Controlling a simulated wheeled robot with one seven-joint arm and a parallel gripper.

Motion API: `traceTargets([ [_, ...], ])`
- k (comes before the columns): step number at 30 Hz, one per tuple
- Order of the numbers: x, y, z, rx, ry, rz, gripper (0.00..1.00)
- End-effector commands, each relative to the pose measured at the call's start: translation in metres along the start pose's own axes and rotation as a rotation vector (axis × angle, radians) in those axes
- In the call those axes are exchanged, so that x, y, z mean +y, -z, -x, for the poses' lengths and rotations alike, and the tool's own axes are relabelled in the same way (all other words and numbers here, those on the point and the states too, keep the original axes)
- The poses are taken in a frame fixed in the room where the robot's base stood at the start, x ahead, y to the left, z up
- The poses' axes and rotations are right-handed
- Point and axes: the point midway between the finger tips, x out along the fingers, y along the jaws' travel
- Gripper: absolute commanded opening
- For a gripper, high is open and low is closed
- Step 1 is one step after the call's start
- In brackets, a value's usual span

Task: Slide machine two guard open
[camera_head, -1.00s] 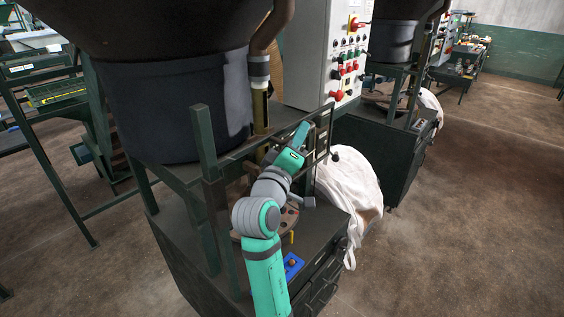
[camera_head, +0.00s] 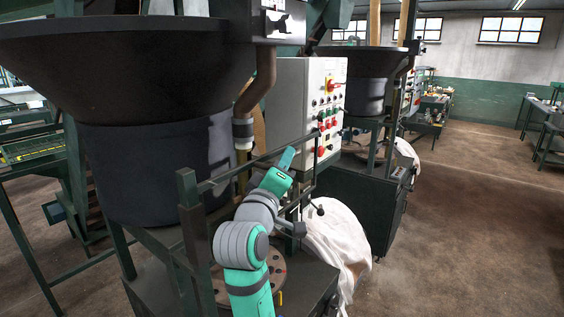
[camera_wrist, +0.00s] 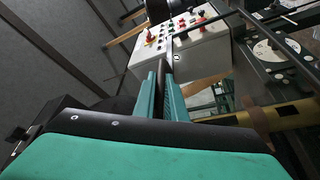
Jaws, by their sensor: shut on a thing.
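The guard is a dark green frame (camera_head: 232,172) of thin bars at the front of the near machine, in front of its large dark hopper (camera_head: 150,150). My gripper (camera_head: 288,157) is at the right part of this frame, with its teal fingers pointing up and away. In the wrist view, my gripper (camera_wrist: 163,85) is shut on a thin dark bar (camera_wrist: 168,58) that runs up between the two teal fingers. This bar appears to be part of the guard; the exact contact is partly hidden by the fingers.
A grey control box (camera_head: 305,105) with coloured buttons stands just behind the guard, also in the wrist view (camera_wrist: 190,45). A white bag (camera_head: 338,235) hangs at the machine's right side. A second machine (camera_head: 362,195) stands behind. Open floor (camera_head: 450,230) lies to the right.

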Motion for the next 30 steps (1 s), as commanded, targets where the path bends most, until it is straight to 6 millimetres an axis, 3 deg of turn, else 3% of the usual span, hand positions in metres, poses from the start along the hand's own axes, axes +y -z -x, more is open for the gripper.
traceTargets([
  [2,0.0,0.001,0.0,0.002,-0.001,0.0,0.18],
  [14,-0.001,0.001,0.006,0.002,0.001,0.0,0.18],
  [30,-0.001,0.002,0.095,0.004,0.0,0.0,0.18],
])
